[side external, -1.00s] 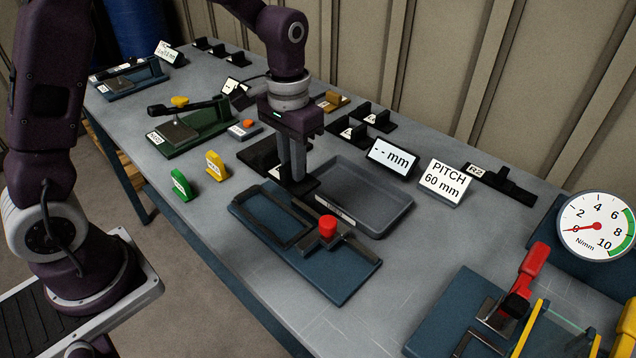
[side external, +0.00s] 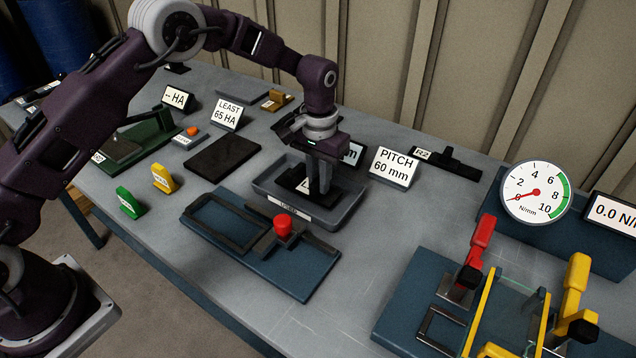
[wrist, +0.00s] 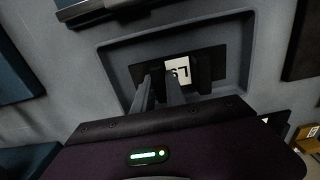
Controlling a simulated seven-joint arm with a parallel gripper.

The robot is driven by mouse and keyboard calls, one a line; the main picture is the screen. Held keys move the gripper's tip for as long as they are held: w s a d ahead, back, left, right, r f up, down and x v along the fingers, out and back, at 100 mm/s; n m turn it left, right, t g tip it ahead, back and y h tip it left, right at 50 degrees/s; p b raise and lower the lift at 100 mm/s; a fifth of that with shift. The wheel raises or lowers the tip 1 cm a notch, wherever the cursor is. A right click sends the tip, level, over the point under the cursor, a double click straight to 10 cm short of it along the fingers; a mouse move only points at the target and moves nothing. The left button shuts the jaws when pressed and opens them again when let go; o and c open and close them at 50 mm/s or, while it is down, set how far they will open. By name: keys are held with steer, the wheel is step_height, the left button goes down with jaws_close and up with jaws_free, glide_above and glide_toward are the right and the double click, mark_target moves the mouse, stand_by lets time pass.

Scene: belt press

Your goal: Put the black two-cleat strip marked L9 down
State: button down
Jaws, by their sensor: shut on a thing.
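The black strip (side external: 296,184) is in my gripper (side external: 320,187), inside the outline of the grey tray (side external: 350,208). My fingers point down and are shut on the strip. In the wrist view the strip (wrist: 121,72) lies between the walls of the tray (wrist: 112,48), with its white label reading L9 upside down beside my gripper (wrist: 160,90). A dark upright cleat shows right of the label; the fingers hide part of the strip. I cannot tell whether its underside touches the tray floor.
A blue fixture with a red knob (side external: 283,225) stands in front of the tray. A dark flat pad (side external: 222,158) lies to its left. The PITCH 60 mm sign (side external: 395,166) stands to the right, near a black strip marked R2 (side external: 445,160).

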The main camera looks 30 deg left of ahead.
steer(key=shift+f, duration=0.55)
steer(key=c, duration=1.4)
jaws_free()
steer(key=shift+f, duration=0.1)
steer(key=shift+o, duration=0.2)
step_height(320, 180, up, 12)
steer(key=shift+r, duration=0.25)
